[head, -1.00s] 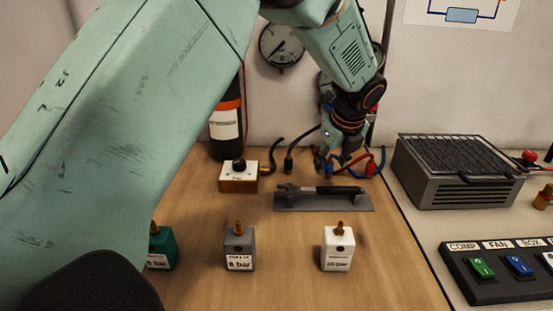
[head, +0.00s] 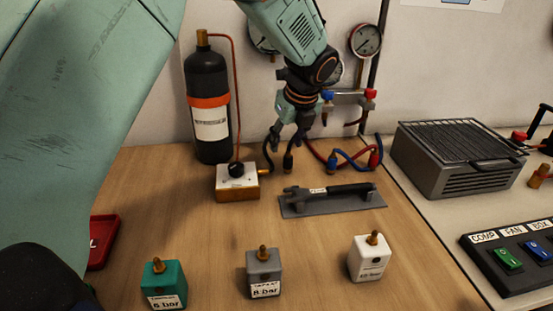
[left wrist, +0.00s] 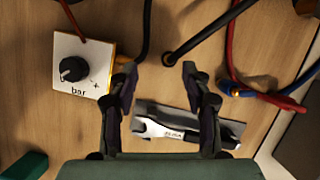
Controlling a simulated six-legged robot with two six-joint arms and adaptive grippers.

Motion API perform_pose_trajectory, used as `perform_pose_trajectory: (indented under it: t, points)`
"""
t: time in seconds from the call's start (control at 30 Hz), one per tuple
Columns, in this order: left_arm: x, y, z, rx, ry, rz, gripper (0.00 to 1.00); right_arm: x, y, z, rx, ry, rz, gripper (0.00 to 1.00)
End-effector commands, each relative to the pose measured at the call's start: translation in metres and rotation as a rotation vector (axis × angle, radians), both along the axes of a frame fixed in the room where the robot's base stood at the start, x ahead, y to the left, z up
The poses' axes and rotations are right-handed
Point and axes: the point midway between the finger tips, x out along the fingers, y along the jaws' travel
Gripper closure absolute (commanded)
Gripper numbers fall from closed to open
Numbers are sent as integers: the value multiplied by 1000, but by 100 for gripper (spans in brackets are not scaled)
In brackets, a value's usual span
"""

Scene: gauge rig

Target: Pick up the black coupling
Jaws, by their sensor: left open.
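The black coupling (head: 288,162) stands on the wooden bench at the end of a black hose, left of the red and blue hose ends. My left gripper (head: 286,138) is open and points down just above the black coupling. In the left wrist view the black coupling (left wrist: 169,58) shows between the two spread fingertips of the left gripper (left wrist: 159,72), with nothing held. Its exact height below the fingertips is hard to tell. My right gripper is not in view.
A regulator box (head: 237,182) with a black knob sits left. A wrench on a grey holder (head: 365,202) lies in front. Green (head: 163,285), grey (head: 264,272) and white (head: 369,258) blocks stand nearer.

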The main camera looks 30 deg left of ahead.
Motion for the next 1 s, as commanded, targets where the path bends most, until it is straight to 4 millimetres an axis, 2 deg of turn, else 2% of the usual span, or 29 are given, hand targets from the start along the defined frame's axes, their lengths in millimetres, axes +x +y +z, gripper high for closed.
perform_pose_trajectory:
  t: [0.37,0.7,0.93,1.0]
  points:
    - [8,5,-30,1,1,-1,52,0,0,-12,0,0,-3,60]
    - [21,20,-71,1,0,-2,52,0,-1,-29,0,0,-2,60]
    - [22,24,-71,1,0,-2,52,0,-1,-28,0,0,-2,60]
    - [22,24,-71,1,0,-2,57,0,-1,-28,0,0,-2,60]
